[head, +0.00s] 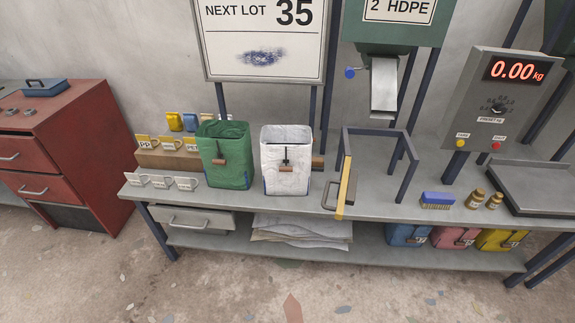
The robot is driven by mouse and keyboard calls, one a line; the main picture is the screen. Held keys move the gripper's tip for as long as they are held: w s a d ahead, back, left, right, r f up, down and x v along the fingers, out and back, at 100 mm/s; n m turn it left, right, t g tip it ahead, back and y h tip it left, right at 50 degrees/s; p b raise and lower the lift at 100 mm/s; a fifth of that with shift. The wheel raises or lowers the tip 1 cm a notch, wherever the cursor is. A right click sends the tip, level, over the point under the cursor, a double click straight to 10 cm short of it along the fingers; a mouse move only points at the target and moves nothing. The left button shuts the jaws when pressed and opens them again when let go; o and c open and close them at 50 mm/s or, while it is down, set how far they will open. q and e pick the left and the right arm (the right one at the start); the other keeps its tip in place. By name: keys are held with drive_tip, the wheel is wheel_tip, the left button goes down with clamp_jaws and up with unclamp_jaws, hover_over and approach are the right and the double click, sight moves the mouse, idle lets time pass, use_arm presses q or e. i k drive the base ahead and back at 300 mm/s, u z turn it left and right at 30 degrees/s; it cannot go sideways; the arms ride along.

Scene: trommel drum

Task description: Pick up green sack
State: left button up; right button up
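The green sack (226,169) stands upright and open-topped on the grey workbench (385,212), left of centre in the head view. A brown handle or toggle (219,161) shows on its front. Directly to its right, a small gap apart, stands a similar white sack (286,178) with a brown toggle. Neither of my grippers shows in the head view, and nothing is touching the green sack.
Small labelled tags (160,181) stand left of the green sack, with a wooden rack (168,158) behind them. A dark frame (378,131) with a yellow bar stands right of the white sack. A scale display (505,85) is at right. A red cabinet (65,150) stands at left.

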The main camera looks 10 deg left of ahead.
sight(234, 139)
drive_tip(key=u, duration=0.25)
drive_tip(key=i, duration=0.45)
drive_tip(key=u, duration=1.1)
drive_tip(key=i, duration=0.75)
drive_tip(key=u, duration=0.5)
